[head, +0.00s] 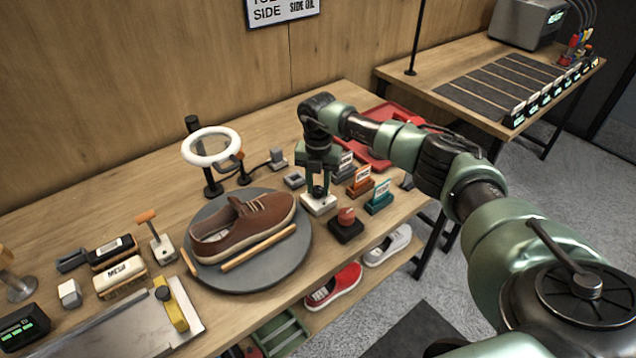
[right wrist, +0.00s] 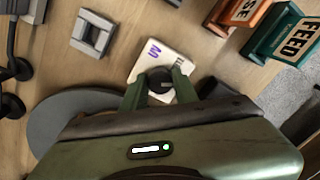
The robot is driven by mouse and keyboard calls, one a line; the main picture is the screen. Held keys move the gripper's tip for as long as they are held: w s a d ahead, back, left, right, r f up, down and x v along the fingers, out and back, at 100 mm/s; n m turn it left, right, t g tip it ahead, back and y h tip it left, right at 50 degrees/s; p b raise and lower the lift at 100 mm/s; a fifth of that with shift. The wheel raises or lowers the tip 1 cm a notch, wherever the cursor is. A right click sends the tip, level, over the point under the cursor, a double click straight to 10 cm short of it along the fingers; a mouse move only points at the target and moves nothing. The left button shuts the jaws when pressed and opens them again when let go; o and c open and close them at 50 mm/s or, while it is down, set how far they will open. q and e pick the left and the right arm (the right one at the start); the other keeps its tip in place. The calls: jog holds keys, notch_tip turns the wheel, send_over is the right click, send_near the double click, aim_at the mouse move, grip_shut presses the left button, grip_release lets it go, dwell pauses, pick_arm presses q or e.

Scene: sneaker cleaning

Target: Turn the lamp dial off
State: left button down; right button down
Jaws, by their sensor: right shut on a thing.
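My right gripper (head: 318,190) points down over the workbench, shut on a black round dial on a small white box (head: 319,207). In the right wrist view, the two green fingers (right wrist: 160,88) close around the black dial (right wrist: 159,80). The white box (right wrist: 148,54) there has lettering on its face, partly hidden. The ring lamp (head: 211,147) stands behind the shoe and its ring looks bright white. My left gripper is not in view.
A brown sneaker (head: 243,226) rests on a round grey turntable (head: 287,268) left of the gripper. A black box with a red knob (head: 346,224) sits close by at the right. Orange and teal labelled blocks (head: 379,197) stand near it. A red tray (head: 383,160) lies behind.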

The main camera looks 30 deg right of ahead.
aim_at(318, 188)
jog(key=m+p, duration=0.2)
jog(key=m, duration=0.3)
jog(key=shift+r+m, duration=0.1)
jog(key=shift+m, duration=0.6)
jog(key=c, duration=1.1)
grip_release()
notch_tip(318, 188, up, 8)
jog(key=shift+f+b, duration=0.15)
jog(key=shift+b, duration=0.65)
